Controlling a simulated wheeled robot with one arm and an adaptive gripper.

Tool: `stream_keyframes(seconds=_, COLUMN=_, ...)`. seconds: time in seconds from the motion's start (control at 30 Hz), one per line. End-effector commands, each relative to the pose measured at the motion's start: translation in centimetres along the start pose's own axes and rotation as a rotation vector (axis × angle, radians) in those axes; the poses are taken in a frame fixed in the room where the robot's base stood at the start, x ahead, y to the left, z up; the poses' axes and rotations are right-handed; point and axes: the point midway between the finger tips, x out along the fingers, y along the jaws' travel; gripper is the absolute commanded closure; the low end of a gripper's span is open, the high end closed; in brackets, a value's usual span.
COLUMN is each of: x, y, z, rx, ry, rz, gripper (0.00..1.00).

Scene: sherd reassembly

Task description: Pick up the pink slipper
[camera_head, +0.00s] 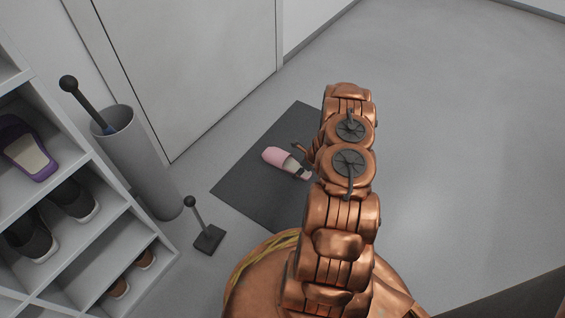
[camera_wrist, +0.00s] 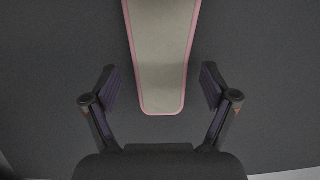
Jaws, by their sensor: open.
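The pink slipper (camera_head: 281,158) lies on a dark mat (camera_head: 246,181) on the floor, left of my arm in the head view. Part of its right end is hidden close to my gripper. In the wrist view the slipper (camera_wrist: 161,60) shows its beige insole with a pink rim, its rounded end pointing down toward my gripper. My gripper (camera_wrist: 160,90) is open and empty, with one finger on each side of the slipper's line. The rounded end reaches between the fingertips, with a gap on both sides. In the head view my gripper is mostly hidden by my arm.
A white shoe rack (camera_head: 110,232) with a purple slipper (camera_head: 27,149) and dark shoes stands at the left. A grey umbrella bin (camera_head: 142,165) and a small black-based stand (camera_head: 209,238) are beside it. A door (camera_head: 190,65) is behind. The floor at right is clear.

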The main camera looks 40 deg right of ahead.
Motion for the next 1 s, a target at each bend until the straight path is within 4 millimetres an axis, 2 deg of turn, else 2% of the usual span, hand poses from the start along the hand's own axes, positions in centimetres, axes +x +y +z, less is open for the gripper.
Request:
stream_keyframes(seconds=0.27, x=0.13, y=-0.06, z=0.03, rx=0.001, ry=-0.001, rz=-0.001, gripper=0.15)
stream_keyframes(seconds=0.9, x=0.12, y=-0.07, z=0.04, rx=0.001, ry=-0.001, rz=-0.001, gripper=0.8)
stream_keyframes(seconds=1.0, x=0.11, y=-0.07, z=0.04, rx=0.001, ry=-0.001, rz=-0.001, gripper=0.81)
